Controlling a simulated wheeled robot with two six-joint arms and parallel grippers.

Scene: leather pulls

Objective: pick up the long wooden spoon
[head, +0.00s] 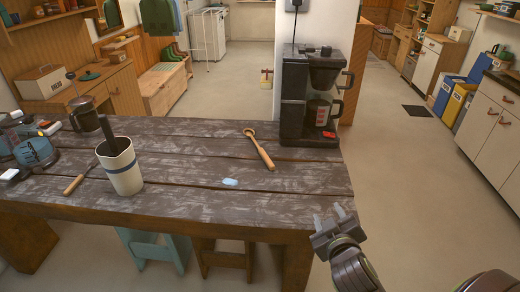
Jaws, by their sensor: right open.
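A long wooden spoon (262,152) lies on the worn grey plank table (200,205), right of its middle. Its round head points to the back left and its thicker handle end to the front right. My right gripper (334,215) is open and empty, off the table's front right corner. It is apart from the spoon, to its right and nearer to me. My left gripper is not in view.
A black coffee maker (294,95) stands behind the spoon at the back right. A light blue item (230,182) lies in front of it. A white pitcher (121,168) and a wooden-handled tool (75,184) are on the left. The planks around the spoon are mostly clear.

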